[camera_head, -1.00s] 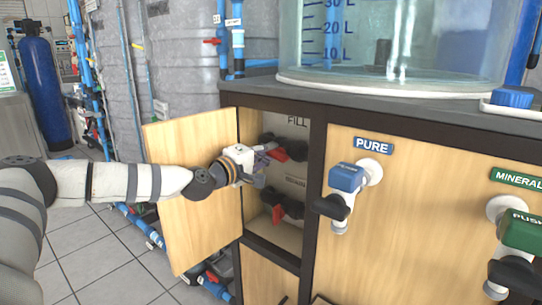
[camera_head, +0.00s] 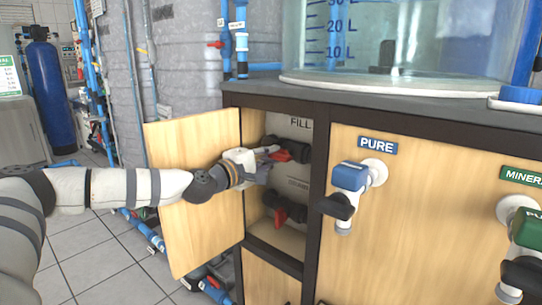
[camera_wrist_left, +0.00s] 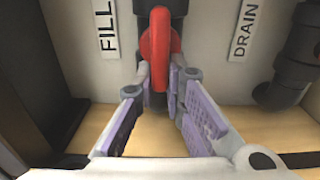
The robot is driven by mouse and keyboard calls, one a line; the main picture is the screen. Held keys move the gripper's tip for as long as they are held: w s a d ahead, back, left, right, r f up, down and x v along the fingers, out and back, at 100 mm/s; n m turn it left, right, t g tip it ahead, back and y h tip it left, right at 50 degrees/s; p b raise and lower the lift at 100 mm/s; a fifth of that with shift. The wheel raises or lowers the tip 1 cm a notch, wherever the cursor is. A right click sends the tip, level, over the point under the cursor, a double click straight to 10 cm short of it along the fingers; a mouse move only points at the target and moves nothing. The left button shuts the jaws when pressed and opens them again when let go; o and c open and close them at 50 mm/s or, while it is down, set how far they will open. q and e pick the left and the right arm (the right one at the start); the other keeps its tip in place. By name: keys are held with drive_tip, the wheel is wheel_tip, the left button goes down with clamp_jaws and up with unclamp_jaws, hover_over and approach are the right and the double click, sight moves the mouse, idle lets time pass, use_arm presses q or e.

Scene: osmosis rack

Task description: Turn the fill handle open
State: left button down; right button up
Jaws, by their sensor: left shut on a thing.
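The red fill handle (camera_head: 281,156) is in the upper part of the open cabinet, below the FILL label (camera_head: 300,122). In the left wrist view the red handle (camera_wrist_left: 160,45) stands upright on its black pipe, beside the FILL label (camera_wrist_left: 104,27). My left gripper (camera_head: 270,157) reaches into the cabinet from the left. In the left wrist view its lilac-padded fingertips (camera_wrist_left: 165,85) close around the lower end of the red handle, which they partly hide. My right gripper is not in view.
The open wooden door (camera_head: 196,228) stands left of the cabinet, behind my left arm. A second red handle (camera_head: 280,215) sits lower inside. A dark post (camera_head: 315,195) bounds the opening on the right, near the PURE tap (camera_head: 350,177). A water tank (camera_head: 400,50) stands on top.

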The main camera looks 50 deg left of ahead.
use_arm(q)
drive_tip(key=c, duration=1.7)
unclamp_jaws()
drive_tip(key=shift+o, duration=0.2)
drive_tip(key=shift+s, duration=0.1)
drive_tip(key=s+d, duration=0.1)
drive_tip(key=s, duration=1)
drive_tip(key=shift+s+d, duration=0.2)
drive_tip(key=shift+s, duration=0.2)
